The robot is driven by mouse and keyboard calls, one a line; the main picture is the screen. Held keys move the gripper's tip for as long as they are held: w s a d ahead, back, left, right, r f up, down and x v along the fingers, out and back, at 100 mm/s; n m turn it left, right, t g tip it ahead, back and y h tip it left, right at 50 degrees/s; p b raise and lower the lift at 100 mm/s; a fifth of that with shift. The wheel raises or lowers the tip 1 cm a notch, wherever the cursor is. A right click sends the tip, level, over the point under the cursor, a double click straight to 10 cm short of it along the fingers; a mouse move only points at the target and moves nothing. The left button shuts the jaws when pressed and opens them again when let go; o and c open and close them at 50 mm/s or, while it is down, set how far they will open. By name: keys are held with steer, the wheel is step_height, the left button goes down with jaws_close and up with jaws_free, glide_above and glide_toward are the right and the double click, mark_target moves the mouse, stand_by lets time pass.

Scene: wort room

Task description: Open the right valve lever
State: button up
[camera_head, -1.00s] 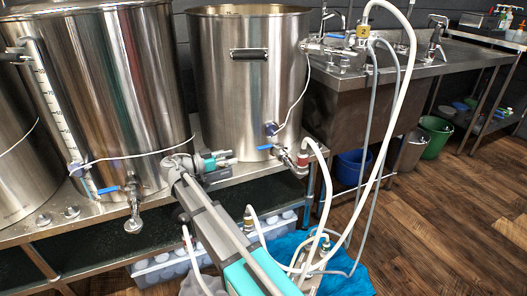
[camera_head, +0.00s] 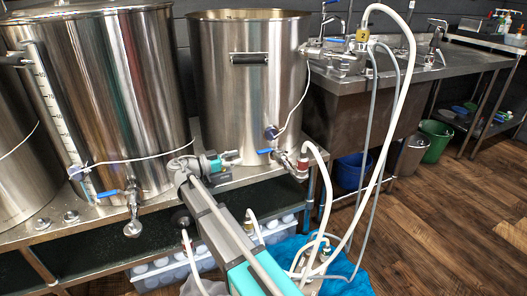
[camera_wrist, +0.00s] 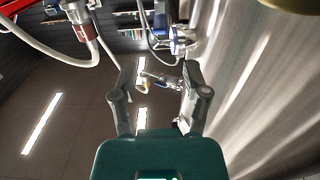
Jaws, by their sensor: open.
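The right valve lever (camera_head: 265,151) is a small blue handle low on the front of the right steel kettle (camera_head: 240,100). It sits beside a valve whose red fitting (camera_head: 303,160) carries a white hose. My gripper (camera_head: 232,158) is in front of that kettle, left of the lever and apart from it. In the wrist view my gripper (camera_wrist: 158,78) has its two fingers spread with nothing held between them. The left valve lever (camera_head: 107,193), also blue, is on the left kettle.
The left kettle (camera_head: 110,80) stands on the same steel bench. White hoses (camera_head: 392,110) hang on the right. A sink (camera_head: 350,115), a blue bucket (camera_head: 352,170) and a green bucket (camera_head: 435,140) are farther right. Wooden floor at right is open.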

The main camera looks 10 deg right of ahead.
mark_target(263, 150)
steer(key=x, duration=1)
steer(key=shift+d, duration=0.2)
jaws_close()
